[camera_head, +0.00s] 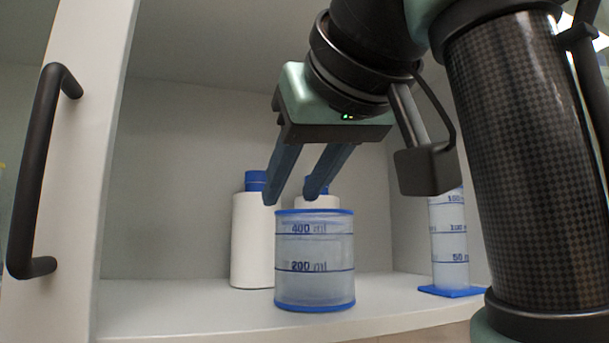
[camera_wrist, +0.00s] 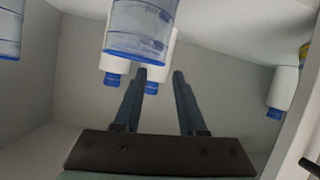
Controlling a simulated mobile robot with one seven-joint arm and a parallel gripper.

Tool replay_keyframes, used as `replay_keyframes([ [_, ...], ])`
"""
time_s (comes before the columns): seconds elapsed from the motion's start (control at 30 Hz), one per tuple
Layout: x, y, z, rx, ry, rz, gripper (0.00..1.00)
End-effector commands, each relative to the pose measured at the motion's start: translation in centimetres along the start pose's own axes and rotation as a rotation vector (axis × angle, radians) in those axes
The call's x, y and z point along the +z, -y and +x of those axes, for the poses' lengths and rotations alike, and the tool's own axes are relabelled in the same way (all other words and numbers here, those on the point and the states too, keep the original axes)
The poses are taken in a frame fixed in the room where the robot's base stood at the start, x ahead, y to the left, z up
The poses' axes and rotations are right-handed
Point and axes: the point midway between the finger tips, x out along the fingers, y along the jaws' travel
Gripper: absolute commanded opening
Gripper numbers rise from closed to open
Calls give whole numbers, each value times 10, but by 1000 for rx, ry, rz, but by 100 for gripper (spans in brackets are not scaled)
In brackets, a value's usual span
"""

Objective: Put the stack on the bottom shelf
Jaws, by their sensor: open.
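A clear beaker (camera_head: 314,262) with a blue rim, blue base and 400 ml and 200 ml marks stands upright on the white shelf (camera_head: 200,313). It may be the stack; I cannot tell whether more than one vessel is nested in it. In the wrist view the beaker (camera_wrist: 140,30) shows upside down at the top. My gripper (camera_head: 289,198) is open and empty, pointing down, with its blue fingertips just above and behind the beaker's rim as far as I can tell. Both fingers also show in the wrist view (camera_wrist: 159,72), spread apart.
White bottles with blue caps stand behind the beaker, one at left (camera_head: 252,240) and one mostly hidden (camera_head: 318,202). A graduated cylinder (camera_head: 449,240) stands on the right. Another white bottle (camera_wrist: 283,88) shows in the wrist view. A dark handle (camera_head: 38,170) is at far left.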

Motion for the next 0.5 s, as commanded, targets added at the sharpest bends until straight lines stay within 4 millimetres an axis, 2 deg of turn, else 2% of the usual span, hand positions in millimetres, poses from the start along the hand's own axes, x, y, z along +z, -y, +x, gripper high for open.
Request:
replay_keyframes([
  [0.03,2,-2,-12,9,-3,-1,40],
  [0.3,2,-1,-61,6,1,1,40],
  [0.5,1,0,-79,2,2,0,40],
])
